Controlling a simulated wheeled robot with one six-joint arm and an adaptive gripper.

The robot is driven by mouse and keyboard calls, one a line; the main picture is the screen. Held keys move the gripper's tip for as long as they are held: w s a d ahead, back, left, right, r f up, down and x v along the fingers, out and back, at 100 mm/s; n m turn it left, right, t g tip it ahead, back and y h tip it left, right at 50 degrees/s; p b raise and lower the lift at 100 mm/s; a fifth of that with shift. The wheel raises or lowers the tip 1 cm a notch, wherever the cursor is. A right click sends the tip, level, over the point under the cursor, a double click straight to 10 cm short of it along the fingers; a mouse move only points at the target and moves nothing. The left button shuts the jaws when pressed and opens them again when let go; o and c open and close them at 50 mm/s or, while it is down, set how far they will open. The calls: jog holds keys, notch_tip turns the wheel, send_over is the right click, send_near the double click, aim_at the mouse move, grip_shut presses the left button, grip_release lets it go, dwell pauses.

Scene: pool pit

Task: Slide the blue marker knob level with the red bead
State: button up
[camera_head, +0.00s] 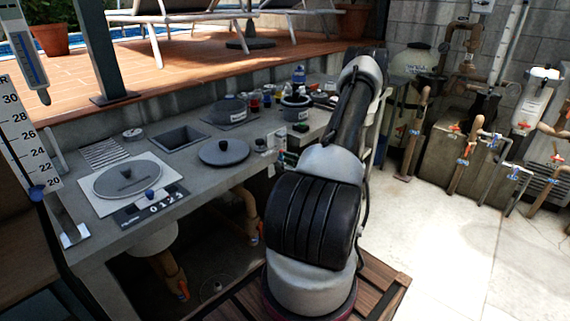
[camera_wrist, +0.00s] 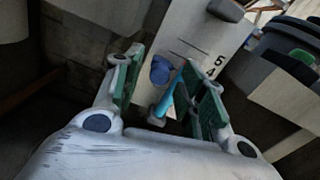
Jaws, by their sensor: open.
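A blue knob (camera_wrist: 160,69) sits against a pale scale plate (camera_wrist: 197,35) with dark tick marks and numerals, in the wrist view. My gripper (camera_wrist: 163,58) is open, its two green-padded fingers on either side of the knob in the picture. I cannot tell whether a finger touches it. A light-blue strip (camera_wrist: 170,103) shows below the knob, partly hidden by the right finger. In the head view my arm hides most of this spot; a small pale panel (camera_head: 275,140) shows at the counter's edge. I cannot make out a red bead on the scale plate.
A grey counter (camera_head: 190,190) carries a round lid (camera_head: 224,151), a square basin and small bottles. Pipes and valves line the right wall. The pale floor (camera_head: 450,240) at right is clear.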

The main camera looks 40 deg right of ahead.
grip_shut()
jog(key=shift+r, duration=0.9)
grip_release()
jog(key=shift+s, duration=0.15)
jog(key=s+d, duration=0.1)
jog(key=s, duration=1)
jog(key=shift+s+d, duration=0.15)
jog(key=shift+s, duration=0.2)
